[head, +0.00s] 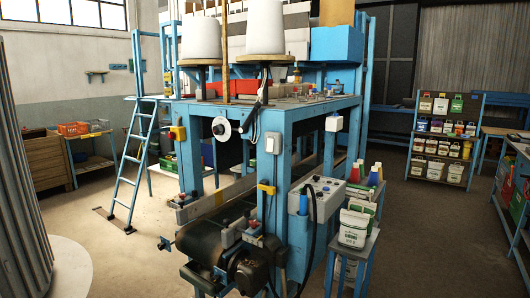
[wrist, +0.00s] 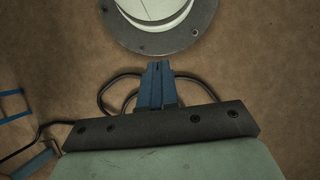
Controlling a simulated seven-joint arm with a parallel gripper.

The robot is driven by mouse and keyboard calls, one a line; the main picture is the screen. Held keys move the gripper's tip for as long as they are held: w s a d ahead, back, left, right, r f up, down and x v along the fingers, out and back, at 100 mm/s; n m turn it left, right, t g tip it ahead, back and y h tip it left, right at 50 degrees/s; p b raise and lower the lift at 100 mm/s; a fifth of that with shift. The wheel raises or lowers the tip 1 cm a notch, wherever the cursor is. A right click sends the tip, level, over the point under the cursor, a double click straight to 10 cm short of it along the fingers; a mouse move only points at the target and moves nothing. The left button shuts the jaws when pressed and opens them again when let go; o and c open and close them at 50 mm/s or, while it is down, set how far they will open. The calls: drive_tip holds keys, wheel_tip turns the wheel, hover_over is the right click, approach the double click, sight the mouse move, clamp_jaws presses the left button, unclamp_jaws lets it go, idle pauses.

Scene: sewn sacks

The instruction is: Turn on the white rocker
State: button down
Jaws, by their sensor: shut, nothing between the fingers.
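A small white switch box (head: 273,142) sits on the front blue post of the machine (head: 290,180) in the head view. A second white box (head: 334,122) is fixed farther right under the machine's top edge. Both are too small to tell which carries the white rocker or how it is set. My gripper (wrist: 157,66) shows in the wrist view with its blue fingers together and empty, over brown floor, touching no switch. I do not see my gripper in the head view.
A grey control panel (head: 325,188) with knobs juts from the machine's right side. A black conveyor roller (head: 205,240) and a motor are low at the front. A blue ladder (head: 133,165) stands left. Sacks (head: 356,226) sit on a stand at right.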

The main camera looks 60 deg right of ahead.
drive_tip(key=w+d+r+m+t+h, duration=0.1)
drive_tip(key=w+d+r+m+t, duration=0.15)
drive_tip(key=w+d+r, duration=0.95)
drive_tip(key=w+d+r+m+t+h, duration=0.1)
drive_tip(key=w+d+r+t, duration=0.3)
drive_tip(key=w+d+r, duration=0.75)
drive_tip(key=w+d+r+m+t+h, duration=0.15)
drive_tip(key=w+d+r, duration=0.25)
drive_tip(key=d+r, duration=0.4)
drive_tip(key=w+d+r+h, duration=0.35)
drive_tip(key=d+r, duration=0.35)
drive_tip(key=r, duration=0.4)
drive_tip(key=s+d+r+n+h, duration=0.1)
drive_tip(key=d+r, duration=0.4)
drive_tip(key=r, duration=0.8)
drive_tip(key=s+d+r+n+g+h, duration=0.1)
drive_tip(key=d+r+n+h, duration=0.2)
drive_tip(key=r, duration=1)
drive_tip(key=s+d+r+n+g+h, duration=0.1)
drive_tip(key=d+r+n+h, duration=0.1)
drive_tip(key=d+r+h, duration=0.4)
drive_tip(key=d+r, duration=0.3)
drive_tip(key=r, duration=0.4)
drive_tip(key=shift+d, duration=0.15)
